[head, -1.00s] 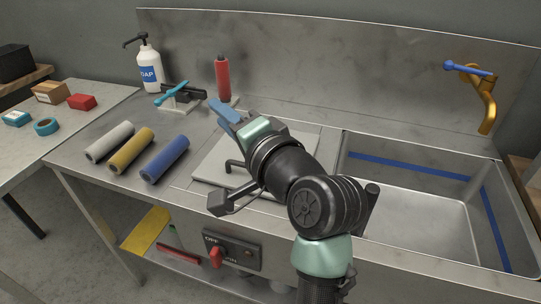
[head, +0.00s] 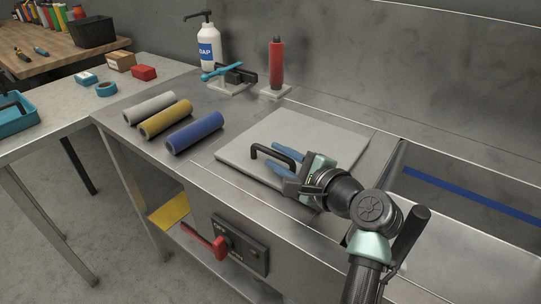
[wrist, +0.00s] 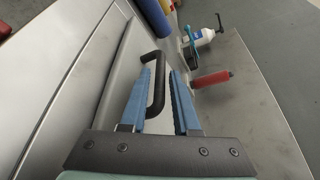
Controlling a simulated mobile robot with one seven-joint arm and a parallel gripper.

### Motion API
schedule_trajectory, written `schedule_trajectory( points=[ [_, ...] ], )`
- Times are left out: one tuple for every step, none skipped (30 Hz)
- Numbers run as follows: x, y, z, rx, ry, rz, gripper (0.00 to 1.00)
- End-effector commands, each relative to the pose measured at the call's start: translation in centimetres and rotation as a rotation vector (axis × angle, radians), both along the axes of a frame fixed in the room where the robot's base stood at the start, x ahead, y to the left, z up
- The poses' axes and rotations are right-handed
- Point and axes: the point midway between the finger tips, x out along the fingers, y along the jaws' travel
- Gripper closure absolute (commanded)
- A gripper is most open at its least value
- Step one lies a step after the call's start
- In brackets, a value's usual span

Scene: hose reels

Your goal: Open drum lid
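The drum lid (head: 290,135) is a flat pale grey square plate lying closed on the steel counter. Its black bar handle (head: 265,150) stands up near the front edge. My gripper (head: 275,150) is open, its two blue fingers low over the lid at the handle. In the wrist view the handle (wrist: 158,80) appears between the spread fingers (wrist: 162,69), nearer the left one. I cannot tell whether a finger touches it. My wrist hides the lid's front right part in the head view.
Grey, yellow and blue rolls (head: 194,132) lie left of the lid. A soap bottle (head: 208,47), a turquoise-handled tool (head: 222,71) and a red cylinder (head: 276,66) stand behind. A sink (head: 465,200) is at right. A switch box with red lever (head: 218,246) is on the front.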

Motion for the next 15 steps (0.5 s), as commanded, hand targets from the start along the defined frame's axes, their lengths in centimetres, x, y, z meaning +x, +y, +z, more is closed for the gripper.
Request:
schedule_trajectory(
  points=[
    [0.7, 0.5, -0.3, 0.000, 0.000, 0.002, 0.70],
    [1.0, 0.8, -0.4, 0.000, -0.001, 0.001, 0.70],
    [1.4, 1.0, -0.5, -0.001, 0.000, 0.002, 0.70],
    [1.7, 1.2, -0.5, -0.001, 0.000, 0.002, 0.70],
    [2.0, 1.4, -0.6, 0.000, -0.001, 0.001, 0.70],
    [2.2, 1.6, -0.6, -0.001, -0.001, 0.001, 0.70],
    [2.4, 1.7, -0.7, -0.002, 0.000, 0.001, 0.70],
    [2.5, 1.8, -0.7, -0.001, 0.000, 0.001, 0.70],
    [2.6, 1.8, -0.7, -0.002, 0.000, 0.001, 0.70],
    [2.6, 1.9, -0.7, -0.002, -0.001, 0.000, 0.70],
    [2.7, 1.9, -0.7, -0.002, -0.001, 0.000, 0.70],
    [2.7, 1.9, -0.7, -0.002, -0.001, 0.000, 0.70],
    [2.7, 1.9, -0.7, -0.002, -0.001, 0.000, 0.70],
    [2.7, 1.9, -0.7, -0.002, -0.002, -0.001, 0.70],
    [2.7, 1.9, -0.7, -0.002, -0.002, -0.001, 0.70]
  ],
)
